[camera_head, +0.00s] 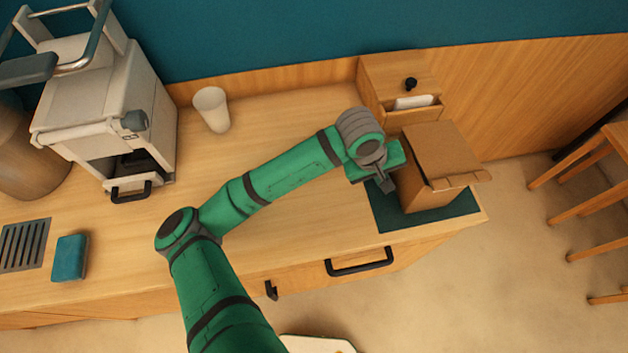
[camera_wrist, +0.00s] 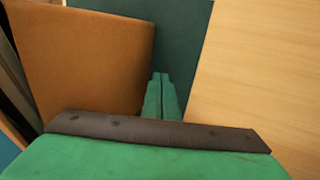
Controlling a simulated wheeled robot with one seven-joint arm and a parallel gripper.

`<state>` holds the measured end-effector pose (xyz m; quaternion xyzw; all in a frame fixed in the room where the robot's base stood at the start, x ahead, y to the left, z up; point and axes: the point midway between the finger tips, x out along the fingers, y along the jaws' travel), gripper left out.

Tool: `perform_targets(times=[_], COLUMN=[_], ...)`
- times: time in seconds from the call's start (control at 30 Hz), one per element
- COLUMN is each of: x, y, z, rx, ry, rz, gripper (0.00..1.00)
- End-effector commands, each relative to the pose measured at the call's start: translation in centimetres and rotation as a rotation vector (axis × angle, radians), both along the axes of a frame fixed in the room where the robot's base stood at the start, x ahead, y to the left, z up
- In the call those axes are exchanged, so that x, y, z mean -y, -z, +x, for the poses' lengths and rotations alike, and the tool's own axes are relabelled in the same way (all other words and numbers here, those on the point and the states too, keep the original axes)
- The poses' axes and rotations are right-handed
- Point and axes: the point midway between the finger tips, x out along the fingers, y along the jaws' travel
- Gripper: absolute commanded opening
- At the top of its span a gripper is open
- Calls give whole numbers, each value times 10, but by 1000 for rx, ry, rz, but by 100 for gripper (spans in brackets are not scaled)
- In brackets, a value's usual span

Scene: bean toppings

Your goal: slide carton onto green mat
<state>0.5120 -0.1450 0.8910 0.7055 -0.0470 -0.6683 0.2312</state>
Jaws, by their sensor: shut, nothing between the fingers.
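The brown cardboard carton (camera_head: 436,163) stands upright on the dark green mat (camera_head: 458,212) at the right end of the counter, with its top flaps partly spread. The mat shows in front of the carton and to its left. My gripper (camera_head: 386,184) is shut and empty, low over the mat at the carton's left side. In the wrist view the carton (camera_wrist: 85,55) fills the left, the mat (camera_wrist: 185,40) lies in the middle, and my gripper's fingers (camera_wrist: 162,95) are together beside the carton. I cannot tell whether they touch it.
A small wooden drawer box (camera_head: 395,75) stands behind the carton. A white cup (camera_head: 211,108), a white machine (camera_head: 100,100) and a teal block (camera_head: 70,258) are further left. The counter's right and front edges are close to the mat. The middle counter is clear.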

Motion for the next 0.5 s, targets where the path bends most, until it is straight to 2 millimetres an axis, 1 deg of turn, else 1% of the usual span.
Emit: perform_targets(times=[0.2,0.37,0.5], x=[-13,-18,-18], y=[0,-1,-11], z=[-5,-6,-5], rx=[0,0,3], ry=[2,4,4], rz=[-1,-1,1], gripper=[0,0,0])
